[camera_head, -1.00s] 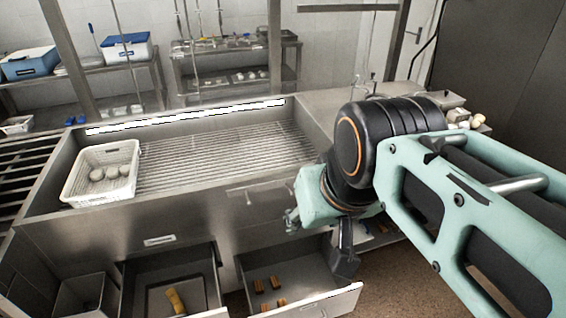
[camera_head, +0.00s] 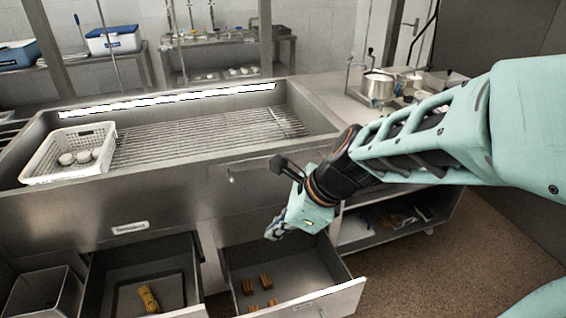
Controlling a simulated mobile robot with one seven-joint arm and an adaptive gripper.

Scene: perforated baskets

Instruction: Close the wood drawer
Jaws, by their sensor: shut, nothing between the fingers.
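The wood drawer (camera_head: 318,302) is the right one of two open metal drawers under the counter. It is pulled out and holds several brown wooden blocks (camera_head: 266,282) on its floor. My gripper (camera_head: 273,235) is shut and empty. In the picture it overlaps the back part of the wood drawer, near the counter front, with its fingers pointing down and left. The view does not settle its height above the drawer or whether it touches anything.
The left drawer (camera_head: 190,312) is also open, with a yellow bundle (camera_head: 148,298) inside. A white perforated basket (camera_head: 62,172) with pale round items sits on the counter's slatted top. Pots (camera_head: 378,86) stand at the back right. Floor (camera_head: 450,270) is clear at right.

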